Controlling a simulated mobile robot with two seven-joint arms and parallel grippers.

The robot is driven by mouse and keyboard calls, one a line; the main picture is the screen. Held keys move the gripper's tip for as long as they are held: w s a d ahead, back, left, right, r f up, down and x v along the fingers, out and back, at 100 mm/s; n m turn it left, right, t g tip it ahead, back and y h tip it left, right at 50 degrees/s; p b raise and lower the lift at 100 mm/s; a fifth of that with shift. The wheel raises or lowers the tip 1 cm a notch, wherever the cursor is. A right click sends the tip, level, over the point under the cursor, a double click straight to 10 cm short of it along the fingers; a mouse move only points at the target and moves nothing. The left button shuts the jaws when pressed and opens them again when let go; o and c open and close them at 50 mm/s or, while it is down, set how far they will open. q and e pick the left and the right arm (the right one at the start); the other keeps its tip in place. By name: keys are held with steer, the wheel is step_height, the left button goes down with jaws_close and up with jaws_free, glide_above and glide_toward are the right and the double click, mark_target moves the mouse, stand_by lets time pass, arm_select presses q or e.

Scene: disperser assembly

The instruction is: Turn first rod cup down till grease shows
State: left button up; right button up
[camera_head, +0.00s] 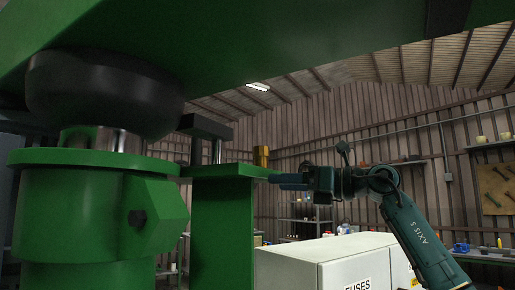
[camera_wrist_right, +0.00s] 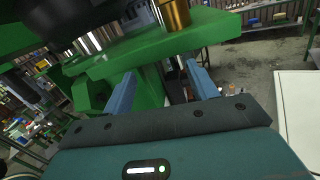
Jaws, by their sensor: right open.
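A brass-coloured cup (camera_head: 261,156) stands upright at the right end of a green plate (camera_head: 225,171). It also shows at the top of the right wrist view (camera_wrist_right: 174,14), cut off by the frame edge, above the green plate (camera_wrist_right: 140,50). My right gripper (camera_head: 276,181) comes in from the right, just below the cup, close to the plate's edge. In the right wrist view its two blue fingers (camera_wrist_right: 160,72) are apart with nothing held between them. The cup lies beyond the fingertips. I cannot tell whether the fingers touch the plate. No grease is visible. My left gripper is not in view.
A large green cylinder (camera_head: 70,210) with a chrome rod and black rubber bulb (camera_head: 105,92) fills the left. A green beam (camera_head: 250,40) hangs overhead. A black block (camera_head: 206,127) on rods stands left of the cup. A pale fuse cabinet (camera_head: 335,262) stands below my right arm.

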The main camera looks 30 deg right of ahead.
mark_target(268, 150)
steer(key=s+d+r+t+h+p, duration=0.1)
steer(key=s+d+r+t+h, duration=0.2)
steer(key=r, duration=0.5)
steer(key=shift+m+g, duration=0.4)
steer(key=shift+g, duration=0.2)
steer(key=p+x, duration=0.1)
steer(key=x, duration=0.2)
steer(key=p+x, duration=0.1)
steer(key=x, duration=0.3)
steer(key=d+p+x, duration=0.1)
steer(key=p+x, duration=0.1)
steer(key=x, duration=0.2)
steer(key=shift+w+r, duration=0.1)
steer(key=shift+w, duration=0.45)
steer(key=shift+w+a, duration=0.25)
steer(key=shift+w, duration=0.2)
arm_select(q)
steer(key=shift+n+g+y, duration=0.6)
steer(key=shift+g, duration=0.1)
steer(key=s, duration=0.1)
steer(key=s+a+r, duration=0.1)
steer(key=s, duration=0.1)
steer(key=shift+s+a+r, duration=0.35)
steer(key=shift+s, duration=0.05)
arm_select(e)
steer(key=shift+c, duration=0.6)
